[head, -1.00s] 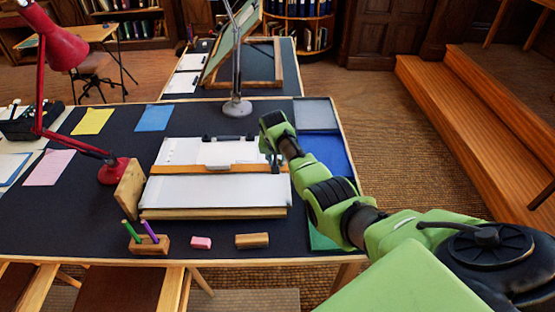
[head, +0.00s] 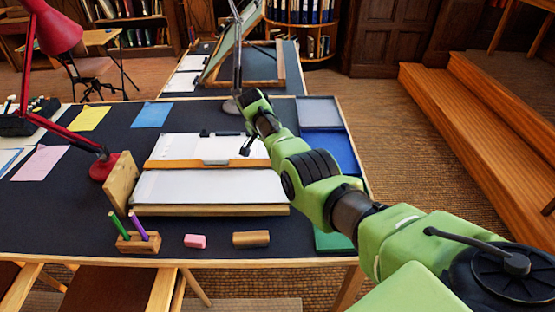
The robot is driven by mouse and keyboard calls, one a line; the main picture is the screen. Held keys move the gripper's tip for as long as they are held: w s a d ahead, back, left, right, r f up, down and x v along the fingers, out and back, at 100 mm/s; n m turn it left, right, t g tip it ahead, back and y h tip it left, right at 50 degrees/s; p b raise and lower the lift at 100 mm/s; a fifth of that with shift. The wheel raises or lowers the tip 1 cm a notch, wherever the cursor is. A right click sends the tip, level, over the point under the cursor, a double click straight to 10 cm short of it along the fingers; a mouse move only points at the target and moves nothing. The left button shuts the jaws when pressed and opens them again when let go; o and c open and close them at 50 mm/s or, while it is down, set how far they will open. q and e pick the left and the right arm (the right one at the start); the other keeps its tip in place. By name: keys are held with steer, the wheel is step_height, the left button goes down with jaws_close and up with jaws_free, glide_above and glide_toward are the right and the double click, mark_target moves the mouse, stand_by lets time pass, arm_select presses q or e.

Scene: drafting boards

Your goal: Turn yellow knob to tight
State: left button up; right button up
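I cannot make out a yellow knob in the head view. A drawing board (head: 210,187) with white sheets lies on the dark table, with a wooden straightedge (head: 185,164) across it. My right arm reaches in from the right, over the board's right side. My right gripper (head: 246,150) points down over the upper right of the board, near the straightedge's right end. Only its small dark fingers show, too small to tell whether they are open or shut. The arm hides part of the board's right end. My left gripper is not in view.
A red lamp (head: 103,166) and an upright wooden block (head: 121,183) stand left of the board. A pen holder (head: 138,243), a pink eraser (head: 195,241) and a wooden block (head: 251,239) lie in front. Blue (head: 331,152) and grey (head: 318,110) trays sit at the right.

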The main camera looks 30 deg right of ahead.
stand_by(0.5)
steer(key=o, duration=1.1)
steer(key=v, duration=1.2)
steer(key=shift+w, duration=0.15)
